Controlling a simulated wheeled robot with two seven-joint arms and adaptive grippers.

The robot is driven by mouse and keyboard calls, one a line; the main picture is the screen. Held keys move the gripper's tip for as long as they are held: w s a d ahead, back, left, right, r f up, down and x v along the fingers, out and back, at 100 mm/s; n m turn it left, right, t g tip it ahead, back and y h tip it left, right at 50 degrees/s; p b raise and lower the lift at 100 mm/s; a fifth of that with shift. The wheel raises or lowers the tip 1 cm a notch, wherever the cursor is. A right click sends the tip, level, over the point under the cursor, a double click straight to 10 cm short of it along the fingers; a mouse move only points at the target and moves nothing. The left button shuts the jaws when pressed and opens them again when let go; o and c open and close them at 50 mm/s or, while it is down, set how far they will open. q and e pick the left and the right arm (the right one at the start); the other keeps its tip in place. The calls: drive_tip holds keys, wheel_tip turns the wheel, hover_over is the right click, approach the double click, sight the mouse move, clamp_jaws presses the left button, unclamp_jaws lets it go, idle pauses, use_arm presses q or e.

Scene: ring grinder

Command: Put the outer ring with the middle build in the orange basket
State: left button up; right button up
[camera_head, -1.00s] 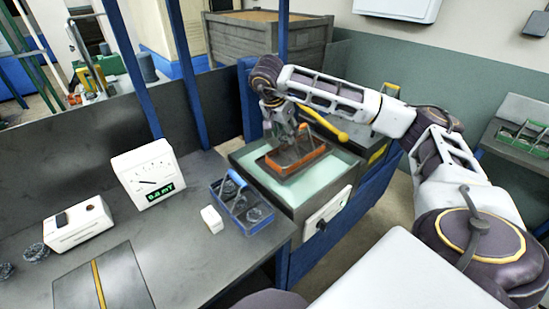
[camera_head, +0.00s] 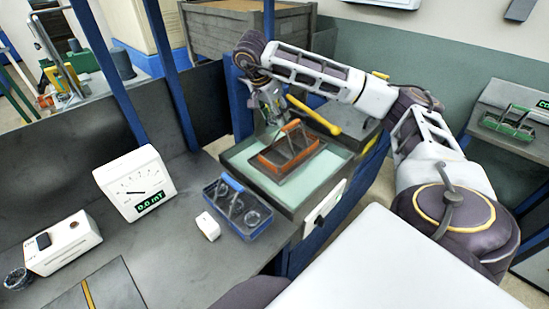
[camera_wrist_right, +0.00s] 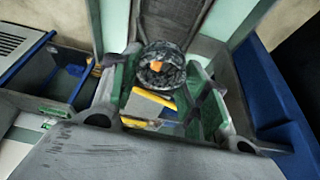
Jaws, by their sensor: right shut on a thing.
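The orange basket (camera_head: 268,165) stands on a dark plate in the pale green tray (camera_head: 243,158) of the machine. My right gripper (camera_head: 274,117) is just above the basket's far left side, pointing down. In the right wrist view, a dark mottled grey ring (camera_wrist_right: 160,66) sits between the fingertips of my right gripper (camera_wrist_right: 165,85), which is shut on it. A small orange patch shows through the ring's hole. I cannot tell its build, and in the head view the ring is too small to make out. My left gripper is not in view.
A blue basket (camera_head: 262,232) with dark rings stands at the bench's right edge, beside a small white block (camera_head: 208,226). A meter (camera_head: 135,183) reads 0.0 mT. A white device (camera_head: 62,243) stands left. A yellow handle (camera_head: 313,115) lies behind the tray. A green basket (camera_head: 508,124) sits far right.

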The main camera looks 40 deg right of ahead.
hover_over(278, 160)
drive_tip(key=a, duration=0.2)
drive_tip(key=f, duration=0.7)
drive_tip(key=f+b, duration=0.1)
drive_tip(key=f, duration=0.5)
drive_tip(key=shift+s+d+f, duration=0.1)
drive_tip(key=shift+d+f, duration=0.1)
drive_tip(key=shift+f, duration=0.15)
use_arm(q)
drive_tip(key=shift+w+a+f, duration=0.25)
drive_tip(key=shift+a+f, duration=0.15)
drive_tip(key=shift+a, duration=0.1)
use_arm(e)
drive_tip(key=shift+f, duration=0.25)
drive_tip(key=shift+f, duration=1.75)
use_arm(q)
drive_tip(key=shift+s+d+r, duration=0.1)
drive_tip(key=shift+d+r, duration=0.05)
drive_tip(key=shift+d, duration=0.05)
use_arm(e)
drive_tip(key=shift+f, duration=0.15)
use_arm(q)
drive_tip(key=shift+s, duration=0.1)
use_arm(e)
drive_tip(key=shift+f, duration=0.15)
